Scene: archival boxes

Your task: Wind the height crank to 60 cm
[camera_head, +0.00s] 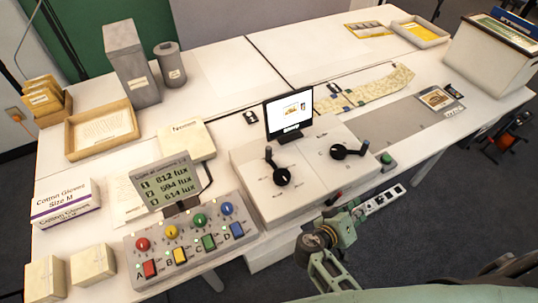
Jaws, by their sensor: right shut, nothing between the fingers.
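Two cranks stand on the white sloped control box in the middle of the table: a left crank (282,176) with a black hub and upright handle, and a right crank (340,152) with its handle pointing right. The small print by them is too small to read, so I cannot tell which is the height crank. A small screen (289,114) stands behind the box; its text is unreadable. My right gripper (359,211) is shut and empty, in front of the box's front right edge, apart from both cranks. My left gripper is out of view.
A panel with coloured knobs and buttons (190,240) and a lux display (166,184) stand left of the box. A green button (386,158) and a power strip (383,199) lie to the right.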

